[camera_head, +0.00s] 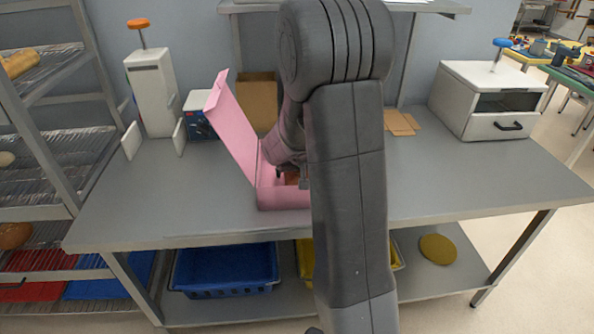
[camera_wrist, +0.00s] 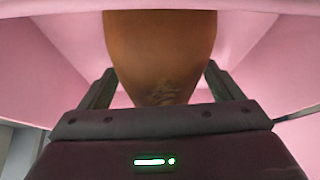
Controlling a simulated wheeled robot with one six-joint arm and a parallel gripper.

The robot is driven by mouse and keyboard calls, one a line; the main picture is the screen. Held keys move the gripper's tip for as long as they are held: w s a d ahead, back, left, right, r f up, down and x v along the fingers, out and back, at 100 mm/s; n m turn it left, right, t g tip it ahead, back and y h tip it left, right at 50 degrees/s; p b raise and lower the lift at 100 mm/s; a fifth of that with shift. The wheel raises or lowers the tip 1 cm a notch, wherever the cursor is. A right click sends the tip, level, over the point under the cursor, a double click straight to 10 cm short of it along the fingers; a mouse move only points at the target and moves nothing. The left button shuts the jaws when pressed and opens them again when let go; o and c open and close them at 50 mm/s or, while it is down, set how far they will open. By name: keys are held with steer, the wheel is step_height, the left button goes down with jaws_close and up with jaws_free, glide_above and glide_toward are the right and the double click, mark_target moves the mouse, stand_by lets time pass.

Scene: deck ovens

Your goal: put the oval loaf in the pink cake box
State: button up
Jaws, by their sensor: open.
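The pink cake box (camera_head: 280,199) stands on the grey table with its lid (camera_head: 232,125) raised at the left. The brown oval loaf (camera_head: 292,179) shows only as a small patch inside the box, mostly hidden by my arm. In the wrist view the loaf (camera_wrist: 160,45) lies between the two fingers, with pink box walls around it. My gripper (camera_wrist: 162,85) is open, its fingers on either side of the loaf. Whether the fingers touch the loaf is not clear.
A white slicer-like machine (camera_head: 153,92) stands at the left of the table and a white cabinet with a drawer (camera_head: 490,100) at the right. Flat brown cardboard (camera_head: 402,122) lies behind my arm. Racks (camera_head: 60,150) stand far left. A blue bin (camera_head: 224,271) is below.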

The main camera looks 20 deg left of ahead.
steer(key=shift+s+r, duration=0.1)
steer(key=shift+r, duration=0.3)
steer(key=v, duration=1.1)
steer(key=shift+d+r, duration=0.15)
steer(key=shift+r, duration=0.05)
stand_by(0.7)
